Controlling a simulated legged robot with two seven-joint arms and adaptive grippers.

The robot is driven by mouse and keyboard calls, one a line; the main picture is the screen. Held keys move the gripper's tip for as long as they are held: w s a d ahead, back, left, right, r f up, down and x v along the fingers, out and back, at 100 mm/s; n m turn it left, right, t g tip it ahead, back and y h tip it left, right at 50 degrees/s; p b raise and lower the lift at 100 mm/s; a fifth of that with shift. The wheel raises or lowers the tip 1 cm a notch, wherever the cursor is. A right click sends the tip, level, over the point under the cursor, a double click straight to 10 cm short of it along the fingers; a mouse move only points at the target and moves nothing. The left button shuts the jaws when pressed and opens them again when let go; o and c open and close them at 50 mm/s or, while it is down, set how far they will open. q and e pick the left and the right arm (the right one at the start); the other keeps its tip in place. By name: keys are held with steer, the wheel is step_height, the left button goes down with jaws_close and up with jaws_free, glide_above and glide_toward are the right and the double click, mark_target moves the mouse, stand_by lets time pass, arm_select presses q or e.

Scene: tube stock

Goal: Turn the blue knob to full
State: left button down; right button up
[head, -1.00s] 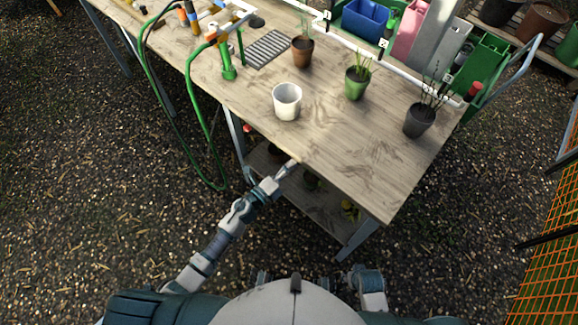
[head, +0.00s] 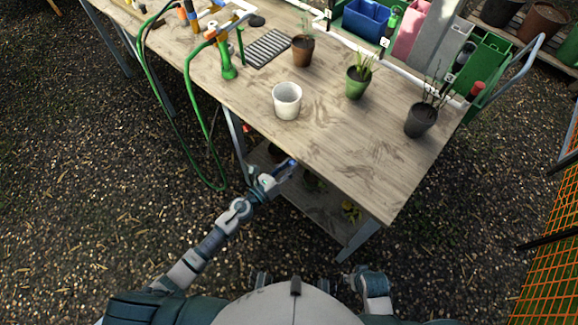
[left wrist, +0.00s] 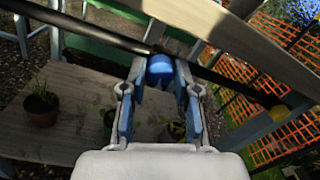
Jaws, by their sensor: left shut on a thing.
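The blue knob (left wrist: 160,68) sits between the fingers of my left gripper (left wrist: 161,75) in the left wrist view. Both fingers are closed on its sides, and its rounded blue face shows between them. A dark pipe (left wrist: 105,36) runs behind the knob. In the head view my left gripper (head: 288,166) is at the front edge of the wooden bench (head: 340,135), with a small spot of blue at its tip. Any scale or mark on the knob is too small to read. My right gripper is not in view; only part of my right arm shows.
A white pot (head: 287,102), a green pot (head: 357,84) and a dark pot (head: 420,121) stand on the bench. Potted plants stand on a lower shelf (head: 312,215). A green hose (head: 205,140) hangs at the left. Orange netting (head: 550,250) is at the right.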

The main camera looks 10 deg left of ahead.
arm_select(q)
steer(key=shift+s+f+m, duration=0.15)
steer(key=shift+f+m, duration=0.25)
steer(key=shift+m, duration=0.8)
steer(key=c, duration=1)
jaws_free()
steer(key=shift+o, duration=0.7)
steer(key=shift+r, duration=0.2)
steer(key=v, duration=1.1)
steer(key=shift+s+a, duration=0.2)
steer(key=shift+a, duration=0.2)
